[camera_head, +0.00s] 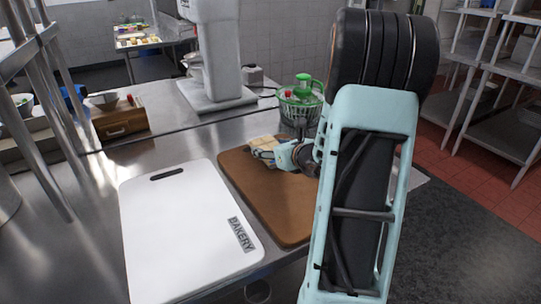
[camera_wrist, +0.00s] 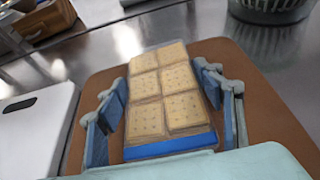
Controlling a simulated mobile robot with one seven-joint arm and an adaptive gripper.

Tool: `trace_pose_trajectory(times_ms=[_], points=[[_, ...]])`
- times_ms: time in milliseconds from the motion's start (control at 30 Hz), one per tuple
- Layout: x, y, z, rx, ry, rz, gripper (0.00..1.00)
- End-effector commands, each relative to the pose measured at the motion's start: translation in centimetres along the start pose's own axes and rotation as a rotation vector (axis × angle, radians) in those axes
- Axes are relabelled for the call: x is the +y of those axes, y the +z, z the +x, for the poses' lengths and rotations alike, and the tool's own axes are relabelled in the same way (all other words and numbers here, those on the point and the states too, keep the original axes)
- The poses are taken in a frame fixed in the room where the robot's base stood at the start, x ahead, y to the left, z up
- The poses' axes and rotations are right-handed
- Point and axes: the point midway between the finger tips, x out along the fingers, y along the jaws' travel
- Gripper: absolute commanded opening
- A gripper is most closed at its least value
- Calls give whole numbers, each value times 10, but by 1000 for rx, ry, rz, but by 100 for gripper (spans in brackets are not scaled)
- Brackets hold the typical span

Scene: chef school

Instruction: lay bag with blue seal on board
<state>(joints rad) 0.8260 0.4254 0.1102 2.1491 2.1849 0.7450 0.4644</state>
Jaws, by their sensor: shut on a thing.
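The bag with the blue seal (camera_wrist: 166,92) is a clear pack of square crackers, with the blue strip at its end nearest my gripper. My gripper (camera_wrist: 165,105) is shut on the bag, with a blue-grey finger along each side. In the head view the bag (camera_head: 263,144) shows at the far left part of the brown board (camera_head: 247,182), beyond my gripper (camera_head: 286,155). The bag is over the brown board; I cannot tell whether it touches it. The brown board also shows in the wrist view (camera_wrist: 268,135). My arm hides the board's right part.
A white board (camera_head: 180,220) marked BAKERY lies left of the brown board. A green-lidded basket (camera_head: 299,103) stands behind the brown board, and a white mixer (camera_head: 217,60) stands further back. A wooden box (camera_head: 119,121) is at the back left. Bare steel counter lies behind the white board.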

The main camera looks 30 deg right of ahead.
Motion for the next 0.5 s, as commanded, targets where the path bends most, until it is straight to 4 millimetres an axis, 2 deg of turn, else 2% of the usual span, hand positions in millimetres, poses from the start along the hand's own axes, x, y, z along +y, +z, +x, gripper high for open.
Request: trace_pose_trajectory(times_ms=[33,100,500], points=[[0,-11,5,0,1,1,36],[0,-15,6,0,1,1,36],[0,-17,7,-1,0,0,36]])
